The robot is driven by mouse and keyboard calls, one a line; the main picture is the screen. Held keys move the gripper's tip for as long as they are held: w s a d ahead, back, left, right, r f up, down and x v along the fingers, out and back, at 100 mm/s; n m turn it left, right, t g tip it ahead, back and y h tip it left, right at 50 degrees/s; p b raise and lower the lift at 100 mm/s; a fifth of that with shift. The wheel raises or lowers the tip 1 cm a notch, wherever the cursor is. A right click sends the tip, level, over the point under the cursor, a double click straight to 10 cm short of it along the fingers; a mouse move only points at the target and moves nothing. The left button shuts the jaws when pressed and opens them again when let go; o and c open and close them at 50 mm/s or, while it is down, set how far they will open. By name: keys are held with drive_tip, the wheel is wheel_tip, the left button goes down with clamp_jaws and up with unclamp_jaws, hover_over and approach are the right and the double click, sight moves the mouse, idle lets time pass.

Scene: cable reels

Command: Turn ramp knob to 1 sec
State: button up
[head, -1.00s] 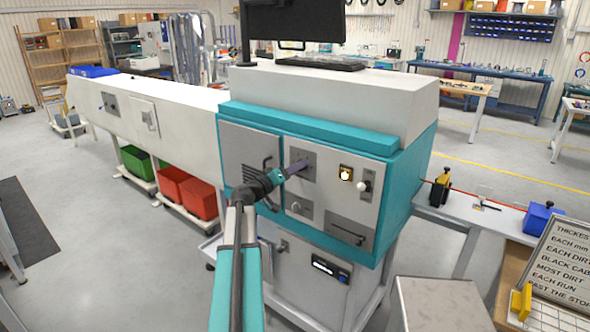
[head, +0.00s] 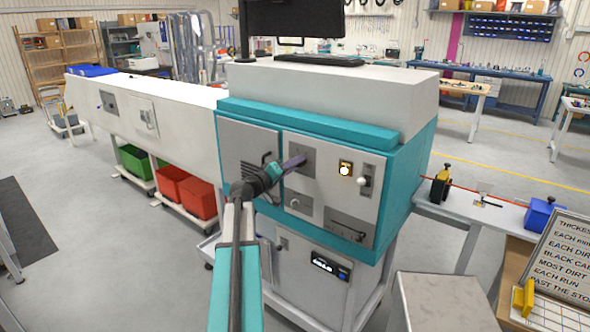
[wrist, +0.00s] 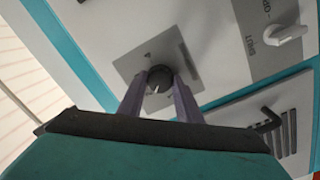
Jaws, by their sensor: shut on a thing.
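A dark round knob (wrist: 159,77) sits on a grey plate (wrist: 150,58) in the wrist view. A small pale pointer mark shows at the lower side of its face. The plate's markings are too blurred to read, so I cannot tell the setting or confirm that this is the ramp knob. My gripper (wrist: 158,88) is shut on the knob, with one purple finger on each side. In the head view, my gripper (head: 299,162) reaches the upper left grey plate (head: 307,153) of the teal and white machine (head: 400,195); there the knob is hidden behind the fingers.
A white lever (wrist: 286,34) on a plate marked SHUT is near in the wrist view. A bench (head: 470,217) stands to the right.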

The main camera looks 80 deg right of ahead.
drive_tip(key=n+b, duration=0.4)
drive_tip(key=n, duration=0.6)
drive_tip(key=shift+a+f+h, duration=0.1)
drive_tip(key=shift+h, duration=0.2)
idle(0.4)
drive_tip(key=o, duration=1)
drive_tip(key=shift+o, duration=0.2)
drive_tip(key=b+v, duration=0.3)
drive_tip(key=v, duration=1)
drive_tip(key=shift+a+b, duration=0.35)
drive_tip(key=shift+a, duration=0.05)
